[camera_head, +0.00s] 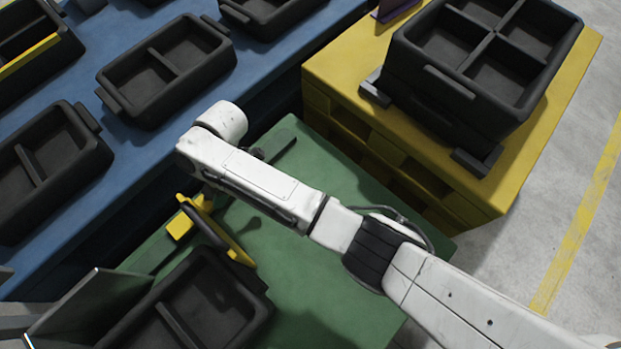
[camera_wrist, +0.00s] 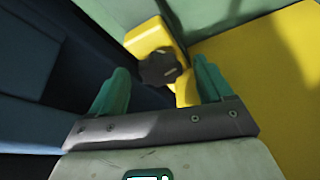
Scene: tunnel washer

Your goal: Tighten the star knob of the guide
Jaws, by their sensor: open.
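In the wrist view, the dark star knob (camera_wrist: 160,67) sits on the yellow guide (camera_wrist: 148,36), with yellow showing above it and at its lower right. My gripper (camera_wrist: 161,76) is open, one green finger on each side of the knob in the picture. The knob lies near the fingertips; I cannot tell whether either finger touches it. In the head view, yellow guide parts (camera_head: 181,226) show on the green table beside my arm. The knob and my fingers cannot be made out there.
The green table (camera_head: 335,185) has free room right of the guide. A black divided tray (camera_head: 258,283) lies close below the guide. A blue surface (camera_head: 75,90) with black trays is at the left. A yellow pallet (camera_head: 330,70) bears stacked black trays.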

